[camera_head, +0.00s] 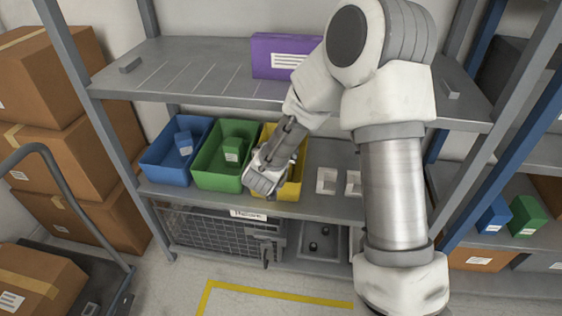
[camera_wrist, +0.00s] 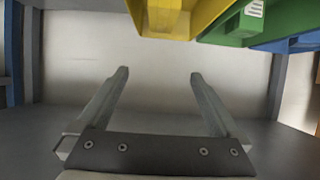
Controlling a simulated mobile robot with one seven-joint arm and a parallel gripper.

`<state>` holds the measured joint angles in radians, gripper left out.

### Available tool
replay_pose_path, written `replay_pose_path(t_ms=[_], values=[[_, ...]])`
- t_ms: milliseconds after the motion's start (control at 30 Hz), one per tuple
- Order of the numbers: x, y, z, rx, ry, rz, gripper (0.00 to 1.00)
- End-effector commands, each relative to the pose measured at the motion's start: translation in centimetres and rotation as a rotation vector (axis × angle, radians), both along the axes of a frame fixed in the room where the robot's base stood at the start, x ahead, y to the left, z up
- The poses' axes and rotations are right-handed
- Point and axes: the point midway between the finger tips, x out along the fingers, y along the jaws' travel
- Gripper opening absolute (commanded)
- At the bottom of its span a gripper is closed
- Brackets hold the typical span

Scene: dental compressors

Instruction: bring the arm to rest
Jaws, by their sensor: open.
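My gripper (camera_wrist: 157,78) is open in the wrist view, with its two fingers apart and nothing between them. In the head view my arm reaches down past the upper shelf, and its end (camera_head: 263,180) is in front of the yellow bin (camera_head: 293,190) and near the green bin's right side. The fingers are hard to make out there. My arm hides part of the yellow bin. In the wrist view the yellow bin (camera_wrist: 192,18) and green bin (camera_wrist: 226,36) show at the top edge, apart from the fingers.
The blue bin (camera_head: 160,172) and green bin (camera_head: 212,180) stand left of the yellow one, each with a block inside. A purple box (camera_head: 270,55) sits on the upper shelf (camera_head: 190,70). Pale square pieces (camera_head: 327,181) lie right of the yellow bin. Cartons (camera_head: 45,85) are stacked at left.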

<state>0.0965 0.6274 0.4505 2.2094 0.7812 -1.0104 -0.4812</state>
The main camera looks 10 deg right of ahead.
Motion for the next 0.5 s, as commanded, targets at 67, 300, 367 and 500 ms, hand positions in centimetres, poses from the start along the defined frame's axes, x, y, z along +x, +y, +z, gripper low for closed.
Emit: replay_pose_path(t_ms=[67, 300, 367, 500], values=[[-0.53, 0.17, 0.32, 0.000, 0.000, 0.001, 1.00], [-0.80, 0.25, 0.37, 0.001, 0.000, 0.000, 1.00], [-0.79, 0.25, 0.36, 0.001, 0.000, 0.000, 1.00], [-0.77, 0.25, 0.37, 0.001, 0.000, 0.000, 1.00]])
